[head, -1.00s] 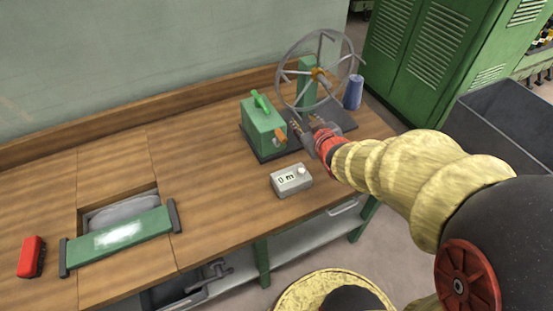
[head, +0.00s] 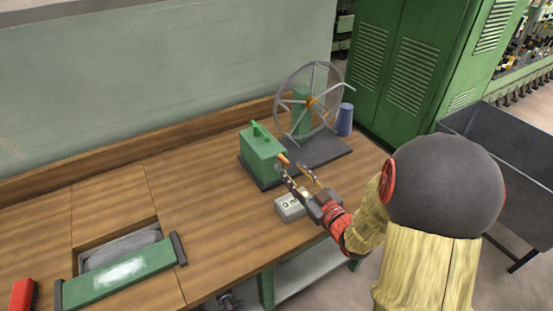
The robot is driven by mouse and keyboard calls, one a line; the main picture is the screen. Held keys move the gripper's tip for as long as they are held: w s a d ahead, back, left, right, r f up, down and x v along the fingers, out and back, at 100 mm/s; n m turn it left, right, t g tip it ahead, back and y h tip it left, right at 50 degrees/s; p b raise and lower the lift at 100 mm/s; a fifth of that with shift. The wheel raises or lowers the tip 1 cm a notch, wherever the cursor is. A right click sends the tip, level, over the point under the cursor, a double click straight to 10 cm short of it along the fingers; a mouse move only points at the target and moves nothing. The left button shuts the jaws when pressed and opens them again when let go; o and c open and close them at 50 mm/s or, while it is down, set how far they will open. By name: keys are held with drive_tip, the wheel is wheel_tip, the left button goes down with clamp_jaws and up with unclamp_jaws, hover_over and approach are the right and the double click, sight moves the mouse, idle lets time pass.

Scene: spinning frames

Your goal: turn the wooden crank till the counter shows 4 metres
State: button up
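The green box (head: 262,150) with a green handle on top stands on a dark base on the bench. Its small wooden crank (head: 284,159) sticks out from the right side. My gripper (head: 294,169) is open, its two fingers apart and pointing at the box. Its left fingertip is close to the crank; I cannot tell whether they touch. The grey counter (head: 285,209) sits in front of the box, partly hidden by my gripper, and its display reads 0 m. The large spoked wheel (head: 315,100) stands behind on a green post.
A green roller bar (head: 120,272) and a red brush (head: 22,295) are at the left. A green cabinet (head: 410,70) and a dark bin (head: 515,155) lie beyond the bench's right end. The bench middle is clear.

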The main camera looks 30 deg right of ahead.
sight(282, 160)
drive_tip(key=w+b, duration=0.1)
drive_tip(key=w, duration=0.6)
drive_tip(key=shift+w+a+b, duration=0.15)
drive_tip(key=shift+w+b, duration=0.15)
drive_tip(key=shift+w, duration=0.05)
drive_tip(key=c, duration=0.3)
clamp_jaws()
idle(0.4)
